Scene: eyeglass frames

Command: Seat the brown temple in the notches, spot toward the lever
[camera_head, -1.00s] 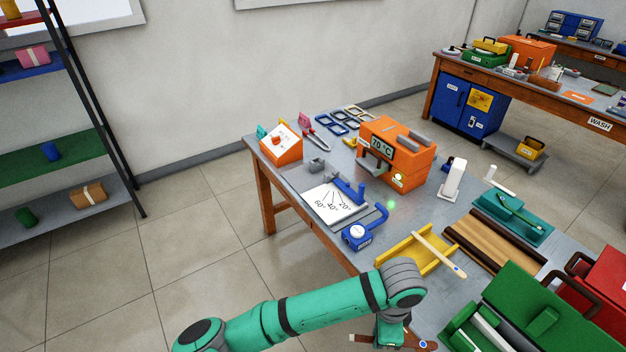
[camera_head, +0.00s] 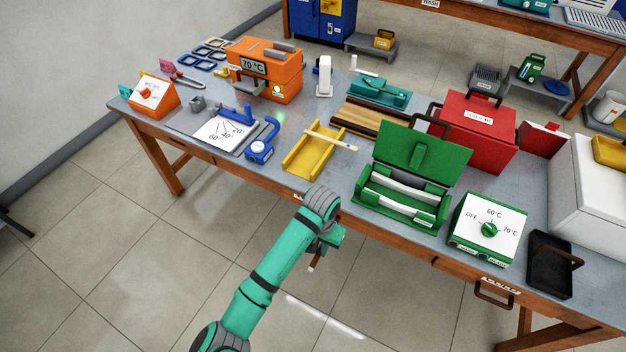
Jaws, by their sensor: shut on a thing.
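My gripper (camera_head: 322,250) hangs in front of the table's front edge, seen from above and partly hidden by my wrist. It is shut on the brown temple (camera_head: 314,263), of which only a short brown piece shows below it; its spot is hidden. The bending fixture with the white angle sheet (camera_head: 217,132) lies on the table to the upper left, well apart from my gripper. Its blue lever (camera_head: 238,115) lies along the sheet's far right side. The notches are too small to make out.
A yellow trough (camera_head: 302,162) with a pale temple (camera_head: 330,141) across it stands between my gripper and the fixture. A blue dial gauge (camera_head: 259,149) sits beside the fixture. The open green case (camera_head: 405,205) and green heater box (camera_head: 487,230) stand to the right.

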